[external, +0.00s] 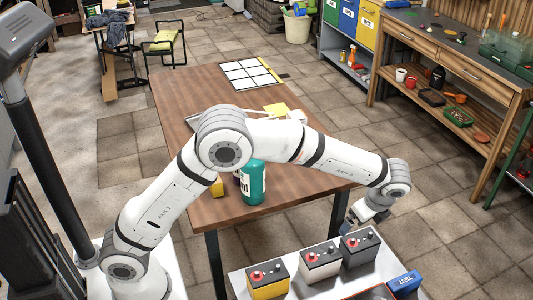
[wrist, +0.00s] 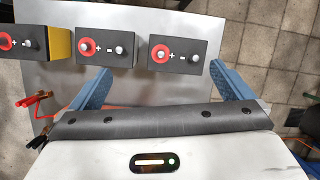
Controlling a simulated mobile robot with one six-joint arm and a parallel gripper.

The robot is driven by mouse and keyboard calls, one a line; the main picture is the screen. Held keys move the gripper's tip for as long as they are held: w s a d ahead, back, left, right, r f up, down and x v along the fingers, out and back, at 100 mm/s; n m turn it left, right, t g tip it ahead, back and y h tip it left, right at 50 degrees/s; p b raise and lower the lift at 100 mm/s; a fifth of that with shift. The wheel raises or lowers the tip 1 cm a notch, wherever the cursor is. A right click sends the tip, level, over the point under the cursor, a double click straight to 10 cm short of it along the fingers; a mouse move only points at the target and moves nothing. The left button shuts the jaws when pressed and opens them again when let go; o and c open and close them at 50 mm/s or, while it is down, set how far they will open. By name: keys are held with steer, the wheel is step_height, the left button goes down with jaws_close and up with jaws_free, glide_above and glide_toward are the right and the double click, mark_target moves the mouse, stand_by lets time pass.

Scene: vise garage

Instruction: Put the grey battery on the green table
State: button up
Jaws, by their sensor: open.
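Three batteries with dark tops and red terminals stand in a row on a pale tray-like surface. In the external view the grey battery (external: 360,252) looks like the right one, beside a whiter battery (external: 320,270) and a yellow battery (external: 268,289). In the wrist view the right battery (wrist: 177,53) appears to be the grey one; its body colour is hidden. My gripper (external: 353,220) is above the grey battery, open and empty. Its blue fingers (wrist: 160,73) are wide apart, short of the battery tops. A green-framed table (external: 523,172) is partly in view at the right edge.
A wooden table (external: 180,100) with a green bottle (external: 252,184) stands behind the batteries. A blue tester (external: 404,282) lies right of them. A workbench (external: 440,55) stands at the back right. The tiled floor between is clear.

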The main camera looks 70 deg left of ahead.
steer(key=s+a+r+n+t+h, duration=0.1)
steer(key=s+a+r+n, duration=0.3)
steer(key=s, duration=0.4)
steer(key=s+a+r+n+h, duration=0.1)
steer(key=s+a+r+n, duration=0.25)
steer(key=s, duration=0.45)
steer(key=s+a+f+n+t+h, duration=0.1)
steer(key=s+n, duration=0.7)
steer(key=s, duration=1)
steer(key=shift+a+f+h, duration=0.2)
steer(key=shift+a+h, duration=0.2)
steer(key=shift+a, duration=0.15)
steer(key=shift+r, duration=0.1)
